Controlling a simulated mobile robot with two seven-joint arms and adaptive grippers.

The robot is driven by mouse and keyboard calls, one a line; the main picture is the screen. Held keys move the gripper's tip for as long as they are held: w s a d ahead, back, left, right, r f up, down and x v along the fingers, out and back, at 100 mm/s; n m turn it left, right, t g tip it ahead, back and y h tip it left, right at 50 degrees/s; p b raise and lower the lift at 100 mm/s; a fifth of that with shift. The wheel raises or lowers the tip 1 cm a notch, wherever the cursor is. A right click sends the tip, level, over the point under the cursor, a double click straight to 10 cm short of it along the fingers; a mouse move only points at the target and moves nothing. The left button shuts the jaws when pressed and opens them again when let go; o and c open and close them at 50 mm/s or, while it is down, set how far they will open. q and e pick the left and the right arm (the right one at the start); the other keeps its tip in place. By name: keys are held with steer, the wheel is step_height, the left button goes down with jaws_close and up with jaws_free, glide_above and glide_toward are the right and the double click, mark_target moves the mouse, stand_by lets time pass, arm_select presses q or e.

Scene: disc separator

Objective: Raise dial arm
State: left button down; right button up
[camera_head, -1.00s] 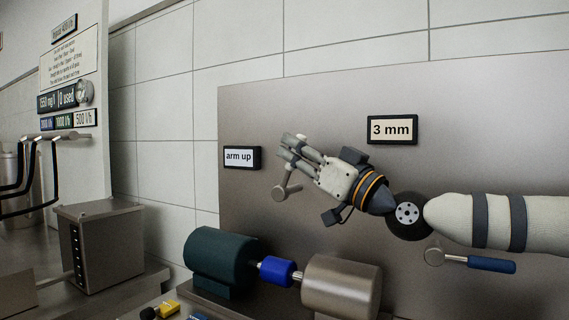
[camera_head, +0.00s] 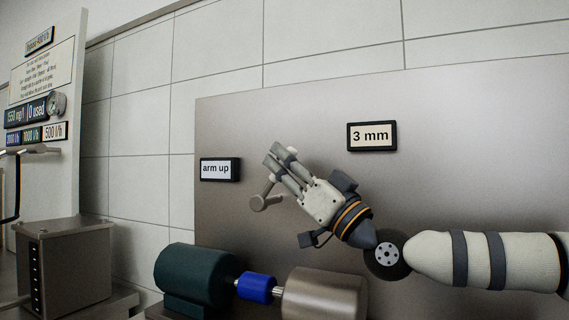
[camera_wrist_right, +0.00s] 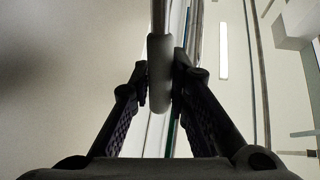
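The dial arm is a short grey lever with a round hub (camera_head: 258,203) on the steel panel (camera_head: 450,110), just below the "arm up" sign (camera_head: 220,169). Its rod runs from the hub up to the right, to the fingers of my right gripper (camera_head: 278,160). In the right wrist view a rounded grey handle (camera_wrist_right: 160,75) on a thin rod sits between the two fingertips (camera_wrist_right: 161,88), which appear to press it from both sides. The far end of the handle is partly hidden by the fingers in the head view. My left gripper is not in view.
A "3 mm" sign (camera_head: 371,136) hangs above my right wrist. Below stand a dark green motor (camera_head: 195,275), a blue coupling (camera_head: 256,288) and a steel cylinder (camera_head: 325,295). A grey box (camera_head: 65,265) is at lower left.

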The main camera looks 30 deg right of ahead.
steer(key=shift+o, duration=1.4)
